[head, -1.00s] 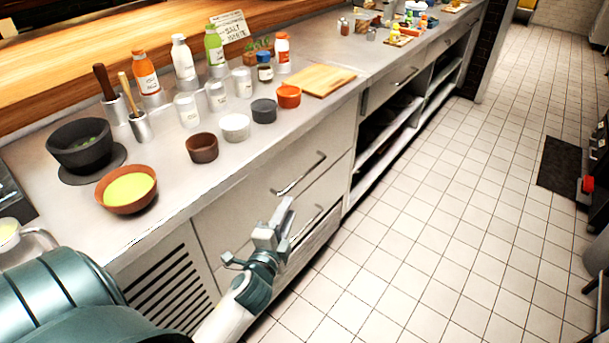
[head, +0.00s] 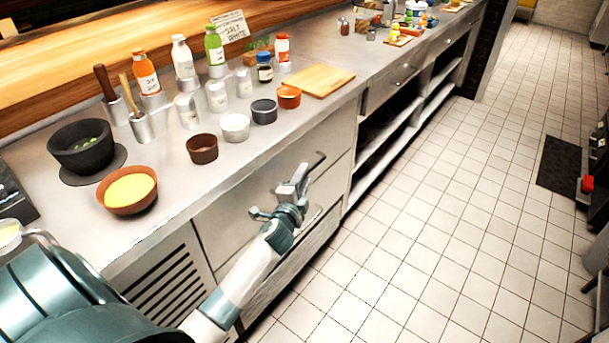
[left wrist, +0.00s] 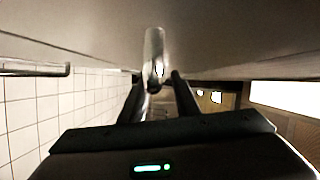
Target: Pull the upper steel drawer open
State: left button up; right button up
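The upper steel drawer (head: 240,205) is shut, in the counter front below the bowls. Its bar handle (head: 319,162) shows at the right end; my left gripper hides the rest. My left gripper (head: 292,183) is in front of that handle and overlaps it in the head view. In the left wrist view the two dark fingers of my left gripper (left wrist: 157,82) stand apart, with a shiny metal bar (left wrist: 154,55), apparently the handle, between or just beyond their tips. I cannot tell whether they touch it. My right gripper is not in view.
A lower drawer (head: 310,235) lies beneath, partly behind my left arm. A vent grille (head: 165,290) is to its left and open shelves (head: 385,135) to its right. Bowls, jars and a cutting board (head: 314,80) stand on the counter. The tiled floor (head: 430,220) in front is clear.

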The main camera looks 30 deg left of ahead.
pick_arm(q)
jog(key=shift+w+a, duration=0.25)
jog(key=shift+w, duration=0.45)
grip_shut()
jog(key=shift+d, duration=0.15)
